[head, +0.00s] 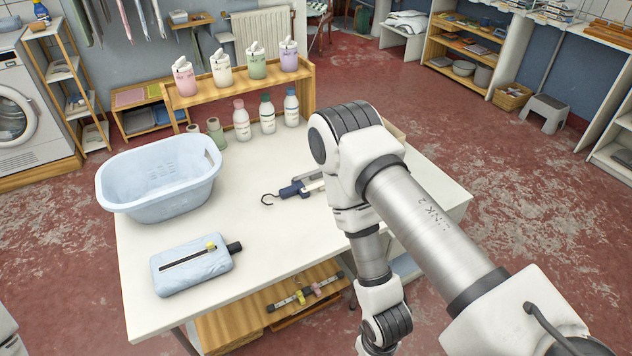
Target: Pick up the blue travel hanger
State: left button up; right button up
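The blue travel hanger (289,190) lies folded on the white table (255,245), near its middle. Its dark hook points left, and a grey part reaches right toward my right arm, which may hide its far end. My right arm comes in from the lower right, crosses over the table's right part, and bends down past the front edge. My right gripper is below the picture and does not show. My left gripper does not show either.
A light blue laundry basket (160,180) and a pale blue zipped pouch (190,267) stand left of the hanger. Bottles (267,115) and a wooden rack (240,88) line the back. Bare tabletop surrounds the hanger's left and front. A wooden shelf (240,325) sits below the front edge.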

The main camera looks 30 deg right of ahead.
aim_at(294, 188)
jog(key=i+l, duration=0.2)
jog(key=l, duration=0.2)
jog(key=i+l, duration=0.15)
jog(key=l, duration=0.25)
jog(key=i+l, duration=0.2)
jog(key=l, duration=0.2)
jog(key=i+l, duration=0.15)
jog(key=l, duration=0.25)
jog(key=i+l, duration=0.2)
jog(key=l, duration=0.2)
